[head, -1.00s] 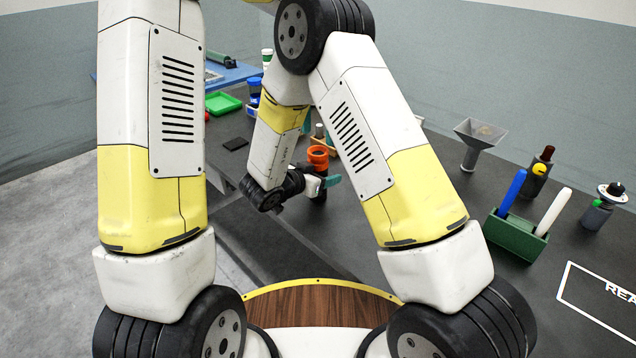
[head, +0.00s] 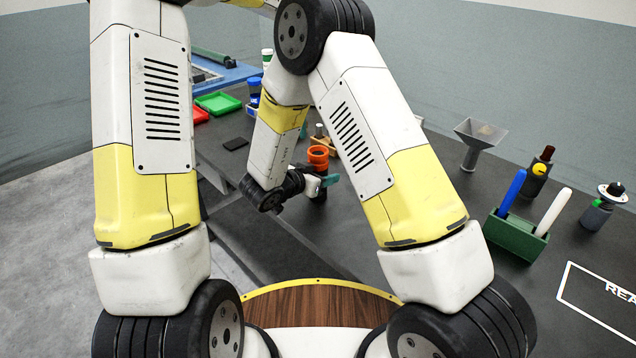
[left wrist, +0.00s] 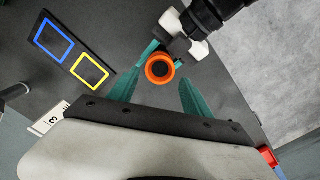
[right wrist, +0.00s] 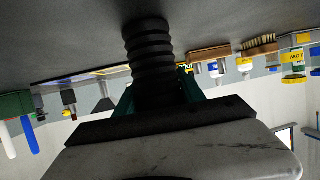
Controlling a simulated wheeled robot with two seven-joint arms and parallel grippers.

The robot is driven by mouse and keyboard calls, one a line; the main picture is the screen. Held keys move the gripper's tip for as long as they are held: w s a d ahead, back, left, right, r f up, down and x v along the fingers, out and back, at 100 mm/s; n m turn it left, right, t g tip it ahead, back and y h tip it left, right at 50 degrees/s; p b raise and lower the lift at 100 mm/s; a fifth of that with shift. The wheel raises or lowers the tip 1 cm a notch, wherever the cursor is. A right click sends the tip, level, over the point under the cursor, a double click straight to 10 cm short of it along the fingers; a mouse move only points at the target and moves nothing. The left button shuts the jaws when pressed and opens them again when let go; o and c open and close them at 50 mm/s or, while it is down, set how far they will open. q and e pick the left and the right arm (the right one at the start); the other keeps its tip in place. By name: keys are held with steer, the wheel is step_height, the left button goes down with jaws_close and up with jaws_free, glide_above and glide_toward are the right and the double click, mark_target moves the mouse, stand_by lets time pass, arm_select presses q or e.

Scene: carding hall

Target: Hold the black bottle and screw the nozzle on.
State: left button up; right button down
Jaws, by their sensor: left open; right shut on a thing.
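The black bottle (right wrist: 150,62) has a ribbed body and stands out from between the teal fingers of my right gripper (right wrist: 162,92) in the right wrist view. My right gripper is shut on it. In the head view an orange round piece (head: 318,155) sits on top of the held bottle. The left wrist view looks onto this orange ring (left wrist: 160,69), which has a dark round middle. My left gripper (left wrist: 161,77) is open, with its two teal fingers to either side of the ring and nothing between them that I can see gripped. I cannot tell whether the orange piece is the nozzle.
A green holder (head: 515,240) with a blue and a white marker stands at the right.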

mark_target(318, 151)
arm_select(q)
steer(key=shift+r+n, duration=0.1)
steer(key=shift+n, duration=0.9)
steer(key=shift+f, duration=4)
steer(key=c, duration=1.2)
steer(key=m, duration=0.3)
jaws_close()
steer(key=m, duration=0.4)
steer(key=shift+m, duration=0.4)
steer(key=m, duration=0.8)
